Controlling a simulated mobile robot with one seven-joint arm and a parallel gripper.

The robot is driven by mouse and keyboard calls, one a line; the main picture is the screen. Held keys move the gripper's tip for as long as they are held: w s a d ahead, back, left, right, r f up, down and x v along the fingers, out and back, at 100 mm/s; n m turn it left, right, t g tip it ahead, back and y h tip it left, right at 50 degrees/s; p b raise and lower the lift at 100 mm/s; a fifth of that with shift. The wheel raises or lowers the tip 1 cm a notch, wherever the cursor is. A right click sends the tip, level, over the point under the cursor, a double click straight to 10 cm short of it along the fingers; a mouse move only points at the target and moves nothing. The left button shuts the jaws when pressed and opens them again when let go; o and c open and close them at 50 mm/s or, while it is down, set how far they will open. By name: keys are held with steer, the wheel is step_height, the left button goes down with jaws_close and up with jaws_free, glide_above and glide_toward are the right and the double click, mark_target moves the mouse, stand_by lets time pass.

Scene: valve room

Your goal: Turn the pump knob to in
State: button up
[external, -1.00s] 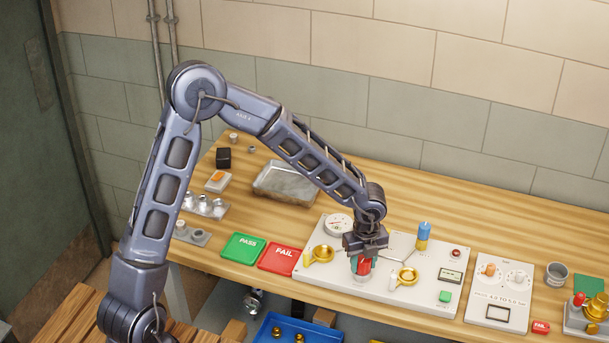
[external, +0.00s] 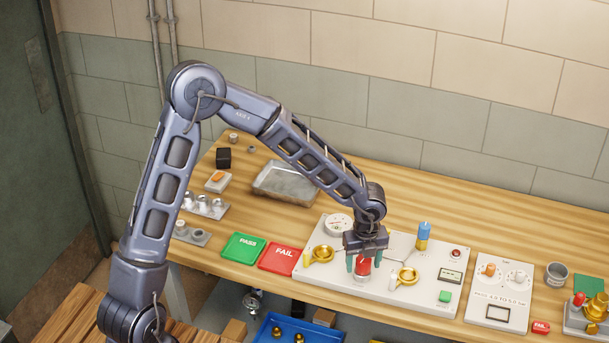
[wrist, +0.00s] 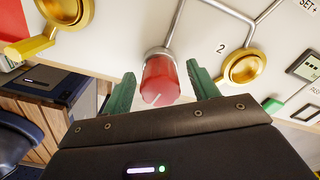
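A red knob (external: 362,268) with a pale pointer line stands on the white panel (external: 325,285); no label for it is readable. In the wrist view the red knob (wrist: 160,82) sits between the green fingertips of my gripper (wrist: 162,84). A gap shows on each side, so the fingers are open around the knob without visible contact. In the external view my gripper (external: 364,264) is over the panel, with one finger on either side of the knob. The knob's base is partly hidden in the external view.
A blue and yellow part (external: 423,235) stands behind. A gauge (external: 338,224) is at back left. Green and red trays (external: 240,248) (external: 281,259) lie left; another panel (external: 499,289) stands right.

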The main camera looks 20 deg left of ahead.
step_height(320, 180, up, 11)
steer(key=shift+f, duration=0.1)
stand_by(0.6)
stand_by(0.5)
steer(key=s+a+r+n+t+y, duration=0.15)
steer(key=a+r+n, duration=0.3)
steer(key=a, duration=0.45)
steer(key=s+a+r+n, duration=0.2)
steer(key=a+r+n, duration=0.1)
steer(key=a+n, duration=0.4)
steer(key=s+a+r+n+t, duration=0.1)
steer(key=a+r+n, duration=0.3)
steer(key=a, duration=0.6)
steer(key=s+a+r+n+t+h, duration=0.1)
steer(key=s+a+r+n+t, duration=0.1)
steer(key=s+a+n, duration=1.2)
steer(key=shift+s+a+r, duration=0.65)
steer(key=shift+s+a, duration=0.5)
steer(key=shift+a, duration=0.1)
steer(key=shift+h, duration=0.25)
